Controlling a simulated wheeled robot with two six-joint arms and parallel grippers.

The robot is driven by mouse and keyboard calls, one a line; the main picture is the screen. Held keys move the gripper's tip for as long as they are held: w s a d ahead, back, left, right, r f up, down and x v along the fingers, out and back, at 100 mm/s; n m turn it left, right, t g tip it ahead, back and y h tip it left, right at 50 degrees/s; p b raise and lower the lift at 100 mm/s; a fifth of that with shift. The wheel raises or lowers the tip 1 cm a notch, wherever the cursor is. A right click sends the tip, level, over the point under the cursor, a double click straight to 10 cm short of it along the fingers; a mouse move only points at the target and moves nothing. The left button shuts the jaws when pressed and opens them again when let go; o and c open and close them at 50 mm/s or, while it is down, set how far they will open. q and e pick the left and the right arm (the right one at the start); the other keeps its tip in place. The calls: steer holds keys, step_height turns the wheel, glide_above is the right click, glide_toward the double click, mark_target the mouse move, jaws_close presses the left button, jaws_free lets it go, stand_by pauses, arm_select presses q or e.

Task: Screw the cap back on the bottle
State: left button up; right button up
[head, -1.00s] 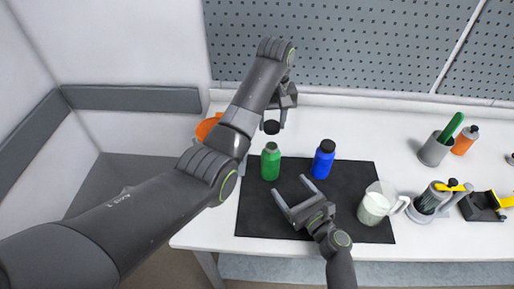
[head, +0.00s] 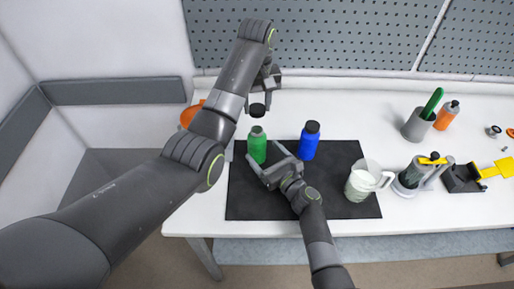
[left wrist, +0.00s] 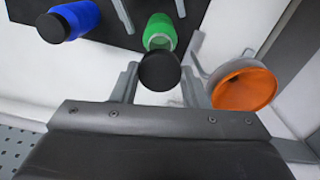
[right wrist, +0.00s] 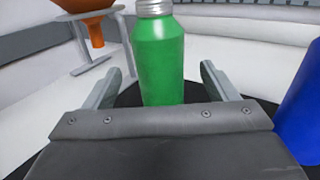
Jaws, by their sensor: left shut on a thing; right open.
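The green bottle (head: 257,148) stands upright and uncapped on the black mat (head: 340,206), its silver threaded neck (right wrist: 153,8) bare. My left gripper (head: 259,97) is shut on the black cap (head: 257,110) and holds it above the bottle's neck with a gap between. The left wrist view also shows the cap (left wrist: 160,71) between the fingers. My right gripper (head: 265,156) is open and low at the near side of the bottle. In the right wrist view the bottle (right wrist: 160,62) shows between the two fingers; its base is hidden by the gripper body.
A blue bottle (head: 309,145) with a black cap stands close on the right. A jug (head: 361,183) is at the mat's right edge. An orange funnel (left wrist: 245,89) on a stand is behind my left arm. Tools and a grey cup (head: 416,126) are farther right.

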mark_target(257, 117)
steer(key=shift+x, duration=2.25)
steer(key=c, duration=1.5)
arm_select(q)
steer(key=shift+f, duration=2.5)
steer(key=shift+f, duration=0.85)
steer(key=shift+f, duration=0.6)
